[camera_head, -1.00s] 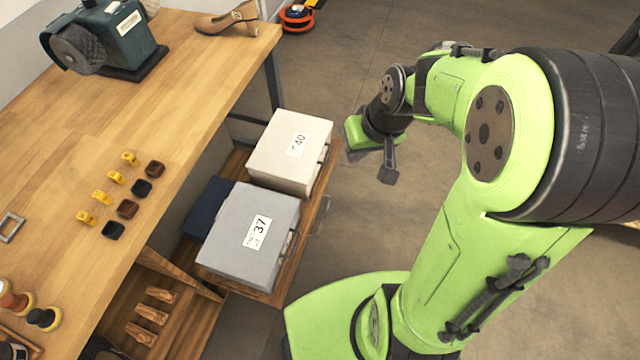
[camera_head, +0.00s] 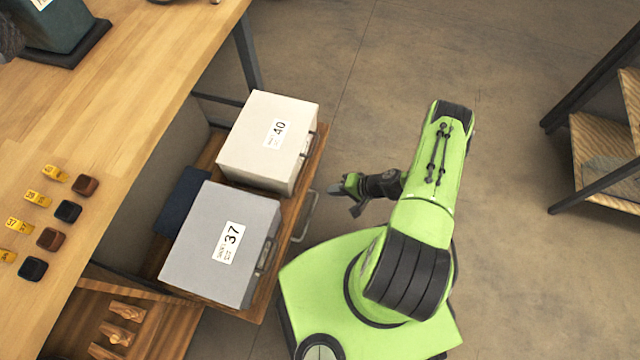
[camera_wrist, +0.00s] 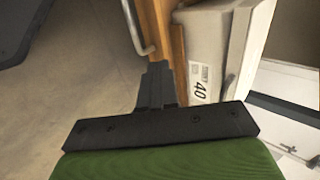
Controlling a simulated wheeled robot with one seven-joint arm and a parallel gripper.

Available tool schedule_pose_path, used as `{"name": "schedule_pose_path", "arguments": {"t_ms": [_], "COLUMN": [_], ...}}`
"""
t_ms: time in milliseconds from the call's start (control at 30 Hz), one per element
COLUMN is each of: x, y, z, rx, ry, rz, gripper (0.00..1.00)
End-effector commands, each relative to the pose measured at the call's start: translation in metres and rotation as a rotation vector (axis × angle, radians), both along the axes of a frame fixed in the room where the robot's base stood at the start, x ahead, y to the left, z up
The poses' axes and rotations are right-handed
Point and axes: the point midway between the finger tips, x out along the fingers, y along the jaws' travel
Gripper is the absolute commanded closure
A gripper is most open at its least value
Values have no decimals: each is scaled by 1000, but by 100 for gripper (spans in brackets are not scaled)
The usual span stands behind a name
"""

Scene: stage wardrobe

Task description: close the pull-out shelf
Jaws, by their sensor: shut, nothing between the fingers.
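The wooden pull-out shelf (camera_head: 318,150) sticks out from under the workbench. It carries a white box (camera_head: 250,165) labelled 40, a grey box (camera_head: 195,240) labelled 37 and a dark blue flat item (camera_head: 183,205). A metal bar handle (camera_head: 306,217) is on the shelf's front edge; it also shows in the wrist view (camera_wrist: 134,28). My gripper (camera_head: 345,196) is shut and empty, just to the right of the handle and apart from it in the head view. In the wrist view its fingers (camera_wrist: 158,82) point toward the shelf front (camera_wrist: 177,45).
The workbench (camera_head: 150,60) stands at left with yellow tags and small dark blocks on it. Below it is a wooden compartment (camera_head: 165,330) with carved pieces. A rack (camera_head: 600,140) stands at far right. The floor (camera_head: 470,60) behind my arm is clear.

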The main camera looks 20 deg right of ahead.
Motion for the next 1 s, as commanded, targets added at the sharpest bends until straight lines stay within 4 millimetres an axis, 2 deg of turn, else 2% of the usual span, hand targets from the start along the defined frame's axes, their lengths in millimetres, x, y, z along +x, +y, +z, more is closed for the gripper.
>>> {"name": "schedule_pose_path", "arguments": {"t_ms": [100, 400, 500, 633, 1000], "x": [10, 39, 50, 58, 61], "y": [16, 56, 71, 82, 85], "z": [-21, -65, -61, -60, -59], "rx": [0, 0, 1, -1, 0], "ry": [0, 0, 0, 1, 2], "rz": [6, 7, 8, 6, 4], "gripper": [100, 100, 100, 100, 100]}}
